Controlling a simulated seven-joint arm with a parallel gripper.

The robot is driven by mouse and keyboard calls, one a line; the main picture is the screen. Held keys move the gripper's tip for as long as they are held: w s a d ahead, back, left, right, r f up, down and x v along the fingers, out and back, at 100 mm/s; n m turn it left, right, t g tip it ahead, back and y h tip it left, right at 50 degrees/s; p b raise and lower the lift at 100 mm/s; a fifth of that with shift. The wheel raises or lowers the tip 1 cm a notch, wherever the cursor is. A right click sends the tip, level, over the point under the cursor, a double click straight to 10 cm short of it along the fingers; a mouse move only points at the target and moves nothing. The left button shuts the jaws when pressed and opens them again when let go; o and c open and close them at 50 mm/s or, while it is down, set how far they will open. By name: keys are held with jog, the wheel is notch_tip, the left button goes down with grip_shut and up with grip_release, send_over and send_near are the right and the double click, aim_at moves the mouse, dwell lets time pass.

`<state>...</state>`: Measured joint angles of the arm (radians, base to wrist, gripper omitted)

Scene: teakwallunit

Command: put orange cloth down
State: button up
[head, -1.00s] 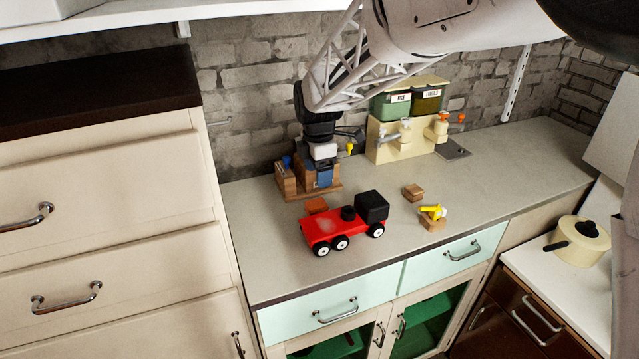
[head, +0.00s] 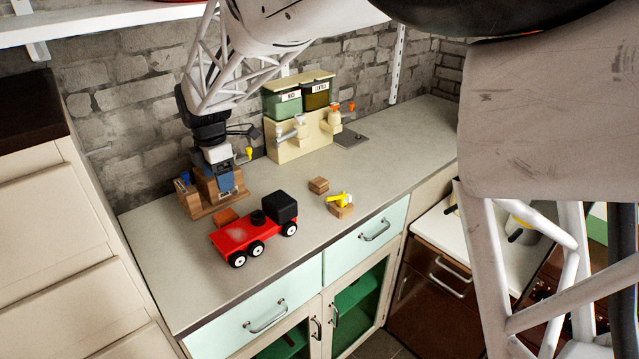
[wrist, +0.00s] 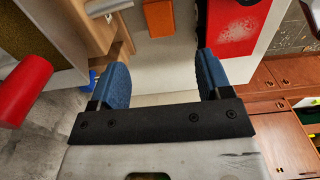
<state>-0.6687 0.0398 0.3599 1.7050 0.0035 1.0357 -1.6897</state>
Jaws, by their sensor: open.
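The orange cloth (head: 226,217) lies as a small flat patch on the grey counter (head: 330,240), just behind the red toy truck (head: 250,234). It also shows at the top of the wrist view (wrist: 159,17), beyond the fingertips. My gripper (head: 224,180) is at the wooden holder (head: 200,205), behind and above the cloth, and partly blends with the holder in the head view. In the wrist view my gripper (wrist: 161,68) has its two blue fingers wide apart with nothing between them. The cloth is apart from the fingers.
Two small wooden blocks, one (head: 318,185) bare and one (head: 341,210) under a yellow item, sit right of the truck. The right part of the counter is mostly clear.

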jog(key=s+d+r+m, duration=0.3)
jog(key=d+m, duration=0.1)
jog(key=d, duration=0.6)
jog(key=s+d+r+m+t, duration=0.1)
jog(key=s+d+r+m, duration=0.3)
jog(key=d, duration=0.6)
jog(key=s+d+r+m, duration=0.1)
jog(key=s+d+m, duration=0.3)
jog(key=d, duration=0.6)
jog(key=s+d+f+m, duration=0.2)
jog(key=s+d+m, duration=0.5)
jog(key=s+d, duration=0.1)
jog(key=s+d+f+m+t, duration=0.1)
jog(key=s+d+f+m, duration=0.1)
jog(key=s+d+m, duration=0.6)
jog(key=shift+s+d+t, duration=0.3)
jog(key=shift+s+d, duration=0.25)
jog(key=shift+s, duration=0.7)
jog(key=shift+o, duration=0.4)
jog(key=shift+f, duration=0.1)
